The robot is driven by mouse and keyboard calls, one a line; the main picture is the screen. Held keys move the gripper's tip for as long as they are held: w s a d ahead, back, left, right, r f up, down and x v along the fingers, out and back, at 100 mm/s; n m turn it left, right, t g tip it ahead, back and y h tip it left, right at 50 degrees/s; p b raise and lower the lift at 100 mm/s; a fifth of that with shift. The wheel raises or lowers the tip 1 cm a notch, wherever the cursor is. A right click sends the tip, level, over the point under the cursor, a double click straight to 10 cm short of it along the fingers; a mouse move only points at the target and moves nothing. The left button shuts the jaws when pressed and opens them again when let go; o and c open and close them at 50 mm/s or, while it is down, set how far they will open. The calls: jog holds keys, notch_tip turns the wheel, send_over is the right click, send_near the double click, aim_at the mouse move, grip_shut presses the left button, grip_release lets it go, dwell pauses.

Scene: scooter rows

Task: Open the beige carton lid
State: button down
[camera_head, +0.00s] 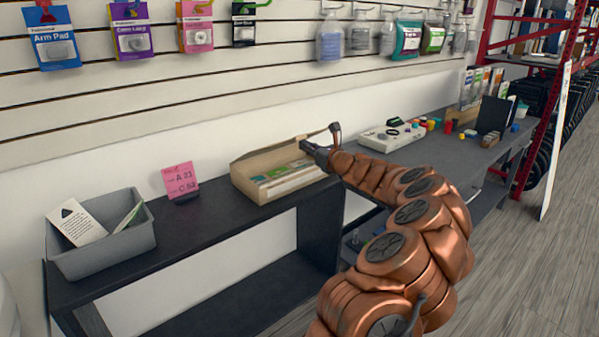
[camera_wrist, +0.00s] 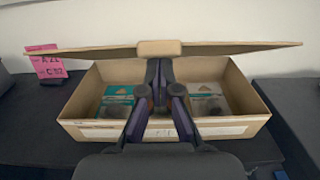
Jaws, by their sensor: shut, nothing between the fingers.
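The beige carton (camera_head: 262,190) stands on the dark shelf; its lid (camera_head: 268,153) is hinged at the back and raised, so the inside shows. In the wrist view the carton (camera_wrist: 232,131) faces me, and its lid (camera_wrist: 225,49) appears nearly edge-on, with a rounded tab in the middle. Flat teal and white packets (camera_wrist: 207,98) lie inside. My gripper (camera_head: 311,147) is at the carton's right end in the head view. In the wrist view my gripper (camera_wrist: 160,68) is shut and empty, its fingertips just below the lid's tab; I cannot tell whether they touch it.
A pink sign (camera_head: 180,179) and a grey bin (camera_head: 105,245) with cards stand to the left on the shelf. A light device (camera_head: 392,138) and small coloured items stand to the right. Hanging packages line the slatted wall above. Some shelf between sign and carton is bare.

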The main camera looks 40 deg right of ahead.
jog(key=shift+w+r+p, duration=1.75)
jog(key=shift+r+p, duration=0.05)
jog(key=shift+p, duration=0.35)
jog(key=shift+w+d+r+p, duration=0.1)
jog(key=shift+w+r+p, duration=0.15)
jog(key=shift+w+p, duration=0.75)
jog(key=shift+w+r+p, duration=0.25)
jog(key=shift+w+p, duration=0.2)
jog(key=shift+w, duration=1.15)
